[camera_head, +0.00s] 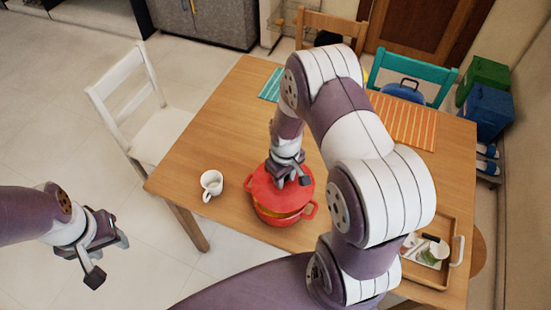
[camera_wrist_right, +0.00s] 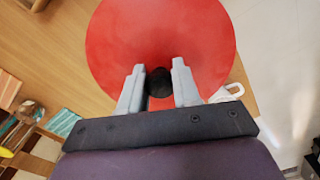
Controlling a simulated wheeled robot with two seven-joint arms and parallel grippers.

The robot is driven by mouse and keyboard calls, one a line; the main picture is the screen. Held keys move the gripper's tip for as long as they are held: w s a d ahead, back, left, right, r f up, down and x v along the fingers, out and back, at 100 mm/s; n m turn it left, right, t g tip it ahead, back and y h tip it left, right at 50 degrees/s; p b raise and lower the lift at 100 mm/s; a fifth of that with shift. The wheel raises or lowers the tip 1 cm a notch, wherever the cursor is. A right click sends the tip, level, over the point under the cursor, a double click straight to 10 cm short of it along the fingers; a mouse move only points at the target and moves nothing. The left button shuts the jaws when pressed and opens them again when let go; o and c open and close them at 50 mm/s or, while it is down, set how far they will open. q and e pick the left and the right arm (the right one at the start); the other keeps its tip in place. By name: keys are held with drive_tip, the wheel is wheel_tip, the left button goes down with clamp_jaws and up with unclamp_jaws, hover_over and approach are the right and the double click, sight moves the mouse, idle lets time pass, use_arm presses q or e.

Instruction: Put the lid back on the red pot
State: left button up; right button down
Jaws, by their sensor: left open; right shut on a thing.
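The red pot (camera_head: 285,217) stands on the wooden table with its two side handles showing. The red lid (camera_head: 263,188) is over the pot, slightly tilted or offset, with a strip of the yellowish inside showing between lid and rim at the front. My right gripper (camera_head: 292,180) is shut on the lid's dark knob (camera_wrist_right: 159,82). In the right wrist view the red lid (camera_wrist_right: 160,35) fills the upper middle and hides the pot. Whether the lid touches the rim I cannot tell. My left gripper (camera_head: 108,257) is open and empty, left of the table above the floor.
A white mug (camera_head: 211,184) stands on the table (camera_head: 222,130) left of the pot. A wooden tray (camera_head: 436,275) with small items is at the right. Striped placemats (camera_head: 405,121) lie at the far side. A white chair (camera_head: 150,125) stands left of the table.

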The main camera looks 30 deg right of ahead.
drive_tip(key=shift+w+a+f, duration=0.2)
drive_tip(key=shift+w+a, duration=0.2)
drive_tip(key=shift+a, duration=0.05)
drive_tip(key=shift+w+d+f+m, duration=0.1)
drive_tip(key=shift+f+m, duration=0.05)
drive_tip(key=shift+m, duration=0.15)
drive_tip(key=shift+w+d+f+b, duration=0.25)
drive_tip(key=shift+d+f+b, duration=0.15)
drive_tip(key=shift+f+b, duration=0.3)
use_arm(q)
wheel_tip(320, 180, down, 6)
drive_tip(key=b, duration=0.4)
drive_tip(key=shift+r, duration=0.15)
use_arm(e)
wheel_tip(320, 180, down, 5)
drive_tip(key=shift+s+a, duration=0.1)
use_arm(q)
drive_tip(key=shift+r, duration=0.3)
use_arm(e)
drive_tip(key=shift+r, duration=0.1)
